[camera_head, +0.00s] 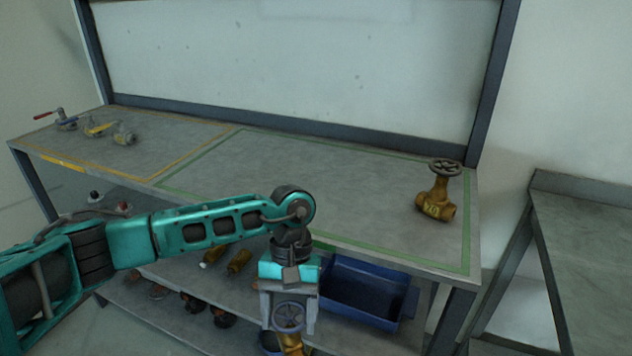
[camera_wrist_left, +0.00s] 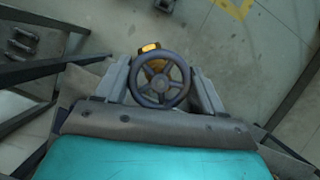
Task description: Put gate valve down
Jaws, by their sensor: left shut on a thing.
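A gate valve with a dark blue-grey handwheel (camera_head: 288,316) and a brass body (camera_head: 293,343) hangs in my left gripper (camera_head: 289,312), low in front of the workbench. The gripper's two fingers are shut on it at the handwheel. In the left wrist view the handwheel (camera_wrist_left: 160,80) sits between both fingers, with the yellow-brass body partly hidden behind it. Another brass gate valve (camera_head: 437,194) with a dark handwheel stands upright on the right of the bench top, inside the green outline. My right gripper does not show.
The bench top (camera_head: 330,185) has a wide clear area inside the green outline. Several small valves (camera_head: 95,128) stand at the left in a yellow outline. A blue bin (camera_head: 366,292) and several fittings are on the lower shelf. Another table (camera_head: 590,235) stands at the right.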

